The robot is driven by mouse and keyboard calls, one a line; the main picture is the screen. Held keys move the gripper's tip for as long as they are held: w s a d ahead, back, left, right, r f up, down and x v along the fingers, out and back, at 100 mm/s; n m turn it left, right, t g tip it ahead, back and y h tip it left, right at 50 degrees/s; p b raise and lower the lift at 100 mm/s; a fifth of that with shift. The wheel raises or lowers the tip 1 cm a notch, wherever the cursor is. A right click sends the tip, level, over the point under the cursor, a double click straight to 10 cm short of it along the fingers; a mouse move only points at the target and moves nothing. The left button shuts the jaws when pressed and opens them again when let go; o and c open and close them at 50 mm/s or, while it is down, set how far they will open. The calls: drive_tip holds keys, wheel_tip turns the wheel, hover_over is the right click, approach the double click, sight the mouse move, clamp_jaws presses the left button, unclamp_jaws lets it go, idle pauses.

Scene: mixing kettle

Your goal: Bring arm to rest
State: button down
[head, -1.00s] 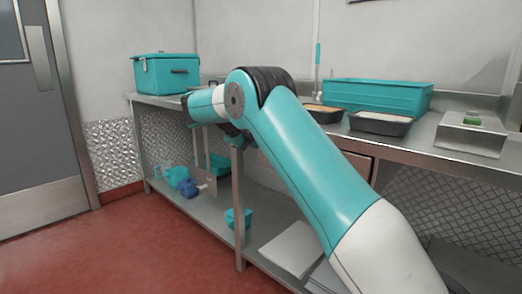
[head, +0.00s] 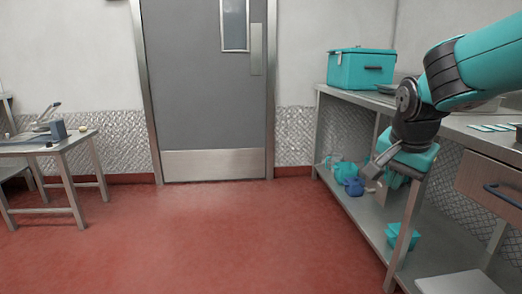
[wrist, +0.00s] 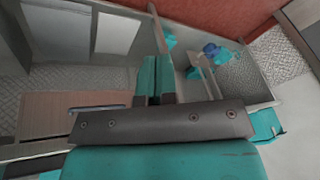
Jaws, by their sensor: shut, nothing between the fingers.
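My arm (head: 474,68) reaches in from the right edge of the head view, bent down at a dark wrist joint. My gripper (wrist: 156,78) shows in the wrist view with its two teal fingers together and nothing between them. In the head view its teal body hangs by the front edge of the steel bench (head: 326,90), near the bench's front leg. The fingertips are hard to make out there.
A teal lidded box (head: 360,70) stands on the bench's far end. Teal and blue containers (head: 353,186) and a teal tub (head: 402,236) sit on the lower shelf. A drawer (head: 490,185) is at right. A small table (head: 75,138) stands at left. Red floor between is clear.

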drive_tip(key=s+a+f+n+g+y, duration=0.1)
drive_tip(key=s+a+n+y, duration=0.1)
drive_tip(key=s+a+n, duration=0.5)
drive_tip(key=s+a+f+n+g+y, duration=0.15)
drive_tip(key=s+n, duration=0.25)
drive_tip(key=s, duration=0.6)
drive_tip(key=s+a+n+g+y, duration=0.1)
drive_tip(key=s+a+n+y, duration=0.1)
drive_tip(key=s+a+n, duration=0.5)
drive_tip(key=s+d+r+m+p, duration=0.1)
drive_tip(key=d+r+p, duration=0.2)
drive_tip(key=r+p, duration=2.4)
drive_tip(key=shift+s+d+r+p, duration=0.15)
drive_tip(key=shift+s+r+p, duration=0.05)
drive_tip(key=shift+p, duration=0.3)
